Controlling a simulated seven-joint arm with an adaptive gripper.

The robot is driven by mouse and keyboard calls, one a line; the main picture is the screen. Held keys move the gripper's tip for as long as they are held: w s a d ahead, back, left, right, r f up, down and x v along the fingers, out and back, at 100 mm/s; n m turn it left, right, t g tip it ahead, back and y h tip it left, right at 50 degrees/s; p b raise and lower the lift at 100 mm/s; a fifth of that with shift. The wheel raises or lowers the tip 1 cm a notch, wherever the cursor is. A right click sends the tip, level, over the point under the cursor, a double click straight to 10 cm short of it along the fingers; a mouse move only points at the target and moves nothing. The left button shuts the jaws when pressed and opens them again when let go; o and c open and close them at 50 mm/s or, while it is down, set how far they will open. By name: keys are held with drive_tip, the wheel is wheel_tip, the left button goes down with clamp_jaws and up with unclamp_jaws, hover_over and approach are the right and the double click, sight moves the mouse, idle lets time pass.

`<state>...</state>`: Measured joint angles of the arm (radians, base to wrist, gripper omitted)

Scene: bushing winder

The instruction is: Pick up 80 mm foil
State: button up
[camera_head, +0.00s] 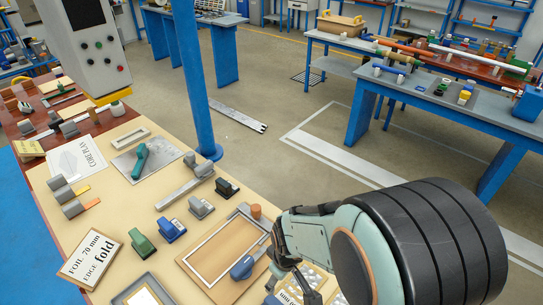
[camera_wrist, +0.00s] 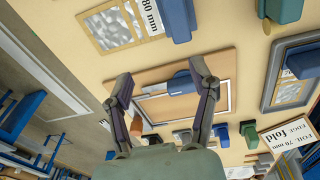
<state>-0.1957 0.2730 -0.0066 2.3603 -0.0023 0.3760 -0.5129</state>
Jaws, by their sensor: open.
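A tray of silvery foil pieces (camera_wrist: 110,27) lies at the upper left of the wrist view, with a white "80 mm" label (camera_wrist: 151,17) at its end. In the head view the silvery pieces (camera_head: 318,282) show partly at the lower middle, behind my gripper and arm. Their label there is mostly cut off. My gripper (camera_wrist: 160,76) is open and empty, its two fingers spread wide over the wooden board, to one side of the foil tray. In the head view my gripper (camera_head: 284,268) hangs at the right edge of that board and hides part of the tray.
The wooden board (camera_head: 194,262) bears a white frame and a blue-handled tool (camera_head: 243,267). A "FOIL 70 mm EDGE fold" sign (camera_head: 90,258) lies left. Blue and green blocks stand nearby. A blue post (camera_head: 193,80) rises behind the table. A blue object (camera_wrist: 178,19) stands beside the label.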

drive_tip(key=shift+n+g, duration=0.3)
drive_tip(key=shift+g, duration=0.5)
drive_tip(key=f, duration=0.1)
drive_tip(key=s+f, duration=0.1)
drive_tip(key=f, duration=0.1)
drive_tip(key=s+a+f, duration=0.1)
drive_tip(key=shift+s+f, duration=0.2)
drive_tip(key=shift+f, duration=0.05)
wheel_tip(320, 180, down, 5)
drive_tip(key=shift+r, duration=0.1)
drive_tip(key=shift+f, duration=0.6)
drive_tip(key=shift+c, duration=0.2)
clamp_jaws()
